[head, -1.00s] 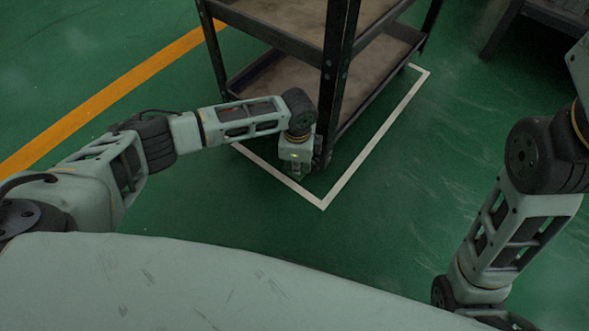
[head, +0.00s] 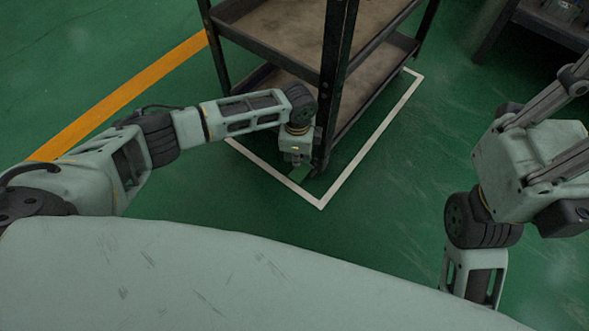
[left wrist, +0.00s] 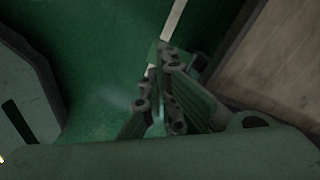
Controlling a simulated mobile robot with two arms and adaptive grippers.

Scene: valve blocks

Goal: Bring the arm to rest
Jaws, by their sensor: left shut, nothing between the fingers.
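My left arm reaches in from the left in the head view. My left gripper (head: 298,168) points down over the green floor, beside the front corner post of the dark metal shelf rack (head: 329,110). In the left wrist view its fingers (left wrist: 163,60) are together with nothing between them. My right arm is folded at the right of the head view. My right gripper (head: 530,160) points up and right there, its fingertips cut off by the frame edge, so I cannot tell how far they are spread.
The rack's tan shelves (head: 292,40) look bare. A white line (head: 365,150) marks the floor around the rack, and an orange line (head: 130,90) runs at left. Another dark rack or bench (head: 545,25) stands at the upper right. Open green floor lies between my arms.

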